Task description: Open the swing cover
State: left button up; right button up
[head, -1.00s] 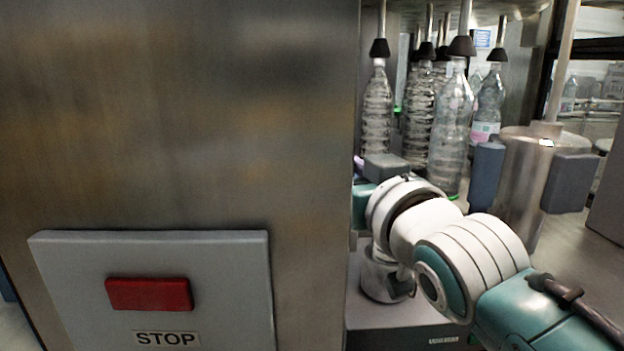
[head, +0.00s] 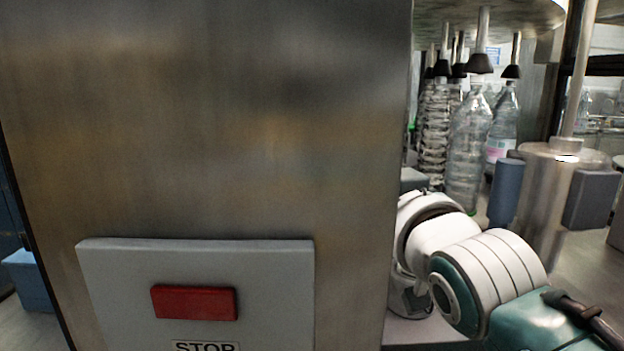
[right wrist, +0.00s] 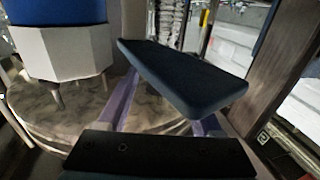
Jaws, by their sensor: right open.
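No part in view can be told for certain as the swing cover. A large brushed-metal panel (head: 210,130) fills the left and middle of the head view and hides what lies behind it. My right arm comes in from the lower right, and its gripper end is hidden behind the panel's right edge. In the right wrist view my right gripper (right wrist: 165,102) is open, with two purple fingers. A dark blue slab (right wrist: 185,75) lies across the finger area and covers part of the right finger; I cannot tell whether they touch. My left gripper is not in view.
A grey box with a red STOP button (head: 195,302) sits low on the panel. Several clear bottles (head: 467,150) stand under black-tipped rods. A steel cylinder (head: 545,210) with blue-grey pads stands right of them. The wrist view shows a blue-and-white drum (right wrist: 65,50).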

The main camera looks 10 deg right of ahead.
jog(key=shift+s, duration=0.15)
jog(key=s, duration=0.9)
jog(key=shift+s+b, duration=0.35)
jog(key=shift+b, duration=0.1)
jog(key=shift+d, duration=0.1)
